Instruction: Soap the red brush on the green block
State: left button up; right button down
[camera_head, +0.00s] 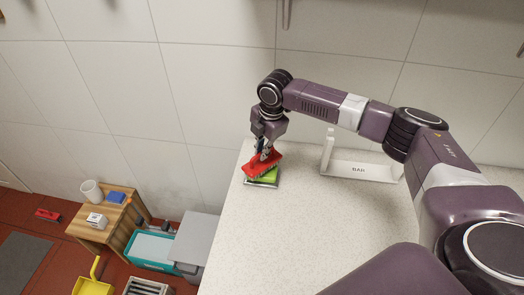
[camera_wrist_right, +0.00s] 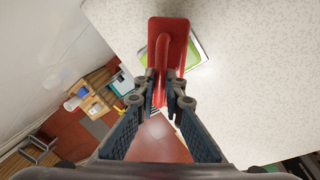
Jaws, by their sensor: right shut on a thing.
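The red brush (camera_head: 262,162) is held in my right gripper (camera_head: 265,150), which is shut on its handle. The brush is tilted and lies over the green block (camera_head: 268,176), covering much of it; whether it touches the block I cannot tell. The green block rests in a small grey tray (camera_head: 262,184) near the left edge of the pale counter. In the right wrist view, the red brush (camera_wrist_right: 170,40) stretches away from between my right fingers (camera_wrist_right: 172,95), and a strip of the green block (camera_wrist_right: 194,52) shows beside it. My left gripper is not in view.
A white stand (camera_head: 362,170) is on the counter to the right of the brush, by the tiled wall. The counter (camera_head: 270,240) is bare in front. Beyond its left edge, on the lower floor, are a wooden table (camera_head: 103,230), a teal bin (camera_head: 150,250) and a yellow bucket (camera_head: 92,287).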

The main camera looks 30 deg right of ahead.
jog(key=shift+f, duration=0.5)
dwell(0.6)
jog(key=shift+s+f, duration=0.2)
dwell(1.9)
notch_tip(320, 180, up, 3)
jog(key=p, duration=0.3)
jog(key=shift+w+f, duration=0.15)
jog(key=shift+r+p, duration=0.35)
jog(key=shift+r, duration=1.95)
jog(key=shift+f, duration=0.1)
